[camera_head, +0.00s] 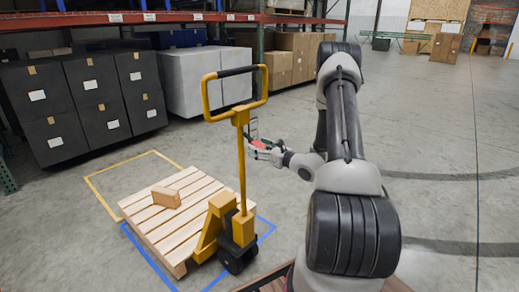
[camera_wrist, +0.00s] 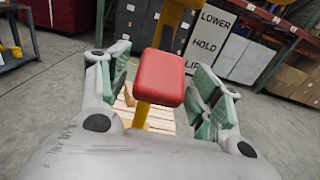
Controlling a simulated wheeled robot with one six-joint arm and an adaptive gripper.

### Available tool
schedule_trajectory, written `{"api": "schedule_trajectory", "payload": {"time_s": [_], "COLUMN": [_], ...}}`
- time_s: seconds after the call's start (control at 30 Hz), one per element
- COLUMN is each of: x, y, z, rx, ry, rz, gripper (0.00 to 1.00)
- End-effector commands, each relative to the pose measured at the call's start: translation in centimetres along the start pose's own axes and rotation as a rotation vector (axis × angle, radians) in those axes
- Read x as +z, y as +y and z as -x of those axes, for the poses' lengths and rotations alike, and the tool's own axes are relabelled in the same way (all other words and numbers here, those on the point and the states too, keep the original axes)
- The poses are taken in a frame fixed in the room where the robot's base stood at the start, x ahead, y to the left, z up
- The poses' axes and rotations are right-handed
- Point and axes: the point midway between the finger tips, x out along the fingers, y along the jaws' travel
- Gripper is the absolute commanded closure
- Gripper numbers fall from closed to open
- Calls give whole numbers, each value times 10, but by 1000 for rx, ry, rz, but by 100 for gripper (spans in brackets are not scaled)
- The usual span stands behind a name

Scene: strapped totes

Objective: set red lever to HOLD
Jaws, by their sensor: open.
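The red lever (camera_wrist: 158,78) has a block-shaped knob on a yellow stem and stands between my open fingers in the wrist view. I see no finger clearly pressed on it. My gripper (camera_head: 254,146) is beside the yellow pallet jack's upright handle (camera_head: 241,170), with a bit of red showing between its fingers. A white sign (camera_wrist: 207,42) reads LOWER, HOLD and a partly hidden word starting "LI", top to bottom. The knob appears left of and below the word HOLD, but I cannot tell which setting it is at.
The pallet jack stands at a wooden pallet (camera_head: 160,222) carrying a small cardboard box (camera_head: 166,196). Blue and yellow floor tape surrounds it. Dark boxes (camera_head: 98,92) and grey boxes (camera_head: 190,80) stand behind. The floor on the right is open.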

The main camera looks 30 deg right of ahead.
Motion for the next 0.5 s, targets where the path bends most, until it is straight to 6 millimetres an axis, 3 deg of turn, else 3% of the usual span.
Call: {"api": "schedule_trajectory", "payload": {"time_s": [0.13, 0.4, 0.5], "x": [0, 0, 0], "y": [0, 0, 0], "z": [0, 0, 0], "rx": [0, 0, 0], "ry": [0, 0, 0], "rz": [0, 0, 0], "gripper": [38, 87, 100]}}
